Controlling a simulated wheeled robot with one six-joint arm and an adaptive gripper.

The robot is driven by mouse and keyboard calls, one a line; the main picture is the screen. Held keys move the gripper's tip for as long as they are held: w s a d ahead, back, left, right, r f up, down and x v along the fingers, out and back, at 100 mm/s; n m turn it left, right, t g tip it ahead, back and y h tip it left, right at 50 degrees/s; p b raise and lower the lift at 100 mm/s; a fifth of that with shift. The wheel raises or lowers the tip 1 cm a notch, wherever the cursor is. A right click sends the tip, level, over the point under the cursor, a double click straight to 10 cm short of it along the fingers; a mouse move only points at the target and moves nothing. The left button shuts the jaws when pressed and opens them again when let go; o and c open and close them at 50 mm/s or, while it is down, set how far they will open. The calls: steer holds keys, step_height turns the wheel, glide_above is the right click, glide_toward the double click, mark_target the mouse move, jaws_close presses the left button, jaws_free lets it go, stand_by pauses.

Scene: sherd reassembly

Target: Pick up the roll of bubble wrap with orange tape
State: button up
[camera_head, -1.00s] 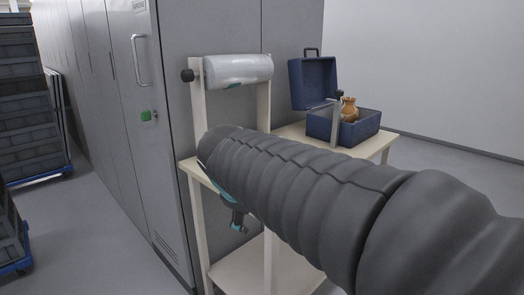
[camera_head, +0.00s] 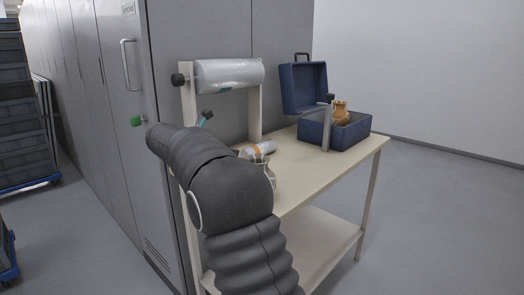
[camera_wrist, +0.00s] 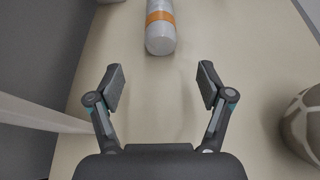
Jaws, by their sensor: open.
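The roll of bubble wrap with orange tape (camera_wrist: 160,35) lies on the tabletop (camera_wrist: 240,60) in the wrist view, its near end just beyond my fingers and its far end cut off by the frame's top edge. An orange tape band circles it. It also shows in the head view (camera_head: 264,148), lying on the table behind my arm. My gripper (camera_wrist: 160,88) is open and empty, its two fingers apart, lined up with the roll and not touching it. In the head view my arm hides most of the gripper.
A patterned pot (camera_wrist: 304,125) stands right of my gripper, and shows in the head view (camera_head: 270,175). A large wrap roll (camera_head: 229,75) hangs on a rack above the table. An open blue case (camera_head: 345,130) with a brown jug (camera_head: 340,112) stands at the right. A grey cabinet stands behind.

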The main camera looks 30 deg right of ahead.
steer(key=shift+w+d+f+n, duration=0.35)
steer(key=shift+w+d, duration=0.1)
steer(key=shift+w, duration=0.1)
steer(key=x, duration=0.8)
steer(key=shift+d, duration=0.2)
steer(key=x, duration=0.5)
steer(key=shift+s+d+r, duration=0.15)
steer(key=shift+s, duration=0.15)
steer(key=c, duration=1.1)
